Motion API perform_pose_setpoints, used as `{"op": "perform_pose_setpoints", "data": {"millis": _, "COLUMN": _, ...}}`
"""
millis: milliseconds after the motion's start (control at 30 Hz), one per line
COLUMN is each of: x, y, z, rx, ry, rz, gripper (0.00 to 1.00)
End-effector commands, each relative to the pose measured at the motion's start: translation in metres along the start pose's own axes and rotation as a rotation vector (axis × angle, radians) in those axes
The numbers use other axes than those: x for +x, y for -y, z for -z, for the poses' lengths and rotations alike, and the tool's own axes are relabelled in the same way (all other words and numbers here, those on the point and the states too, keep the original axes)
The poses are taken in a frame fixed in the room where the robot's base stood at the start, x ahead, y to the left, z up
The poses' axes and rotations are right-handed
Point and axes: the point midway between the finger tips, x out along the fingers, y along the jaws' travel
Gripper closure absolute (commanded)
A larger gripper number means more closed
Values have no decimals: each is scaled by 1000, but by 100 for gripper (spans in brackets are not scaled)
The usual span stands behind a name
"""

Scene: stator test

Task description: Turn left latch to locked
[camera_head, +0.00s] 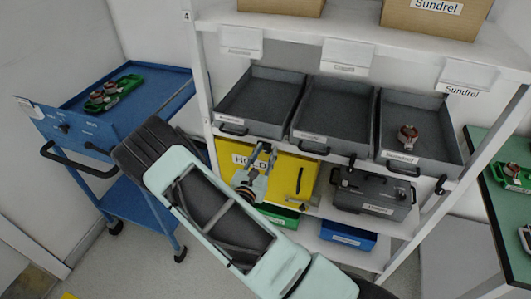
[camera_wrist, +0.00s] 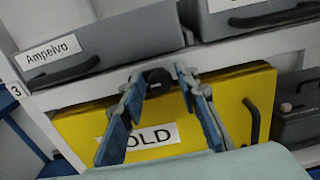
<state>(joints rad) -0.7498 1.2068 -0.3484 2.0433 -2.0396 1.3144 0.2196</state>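A black round knob (camera_wrist: 158,77), which looks like the left latch, sits on the white shelf rail below the grey trays in the wrist view. My gripper (camera_wrist: 160,82) is open, with one fingertip at each side of the knob; I cannot tell whether either touches it. In the head view my gripper (camera_head: 263,157) is at the rail in front of the yellow panel and hides this knob. Two similar black latches show along the rail, one in the middle (camera_head: 352,161) and one at the right (camera_head: 441,184). The left latch's locked or unlocked state cannot be read.
A yellow panel (camera_head: 285,170) marked HOLD, with a black handle (camera_wrist: 253,120), lies just below the rail. Grey trays (camera_head: 258,104) are above. A dark grey case (camera_head: 372,193) stands to the right. A blue cart (camera_head: 165,105) stands at the left, a green table (camera_head: 515,220) at the right.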

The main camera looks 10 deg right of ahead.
Motion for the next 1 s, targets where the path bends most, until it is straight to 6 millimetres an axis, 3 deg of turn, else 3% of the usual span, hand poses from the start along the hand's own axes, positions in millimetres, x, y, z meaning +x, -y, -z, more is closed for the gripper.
{"op": "perform_pose_setpoints", "data": {"millis": 33, "x": 0, "y": 0, "z": 0, "rx": 0, "ry": 0, "rz": 0, "gripper": 79}}
{"op": "perform_pose_setpoints", "data": {"millis": 233, "x": 0, "y": 0, "z": 0, "rx": 0, "ry": 0, "rz": 0, "gripper": 100}}
{"op": "perform_pose_setpoints", "data": {"millis": 633, "x": 0, "y": 0, "z": 1, "rx": 67, "ry": 0, "rz": 0, "gripper": 100}}
{"op": "perform_pose_setpoints", "data": {"millis": 1000, "x": 0, "y": 1, "z": 3, "rx": 357, "ry": 1, "rz": 1, "gripper": 100}}
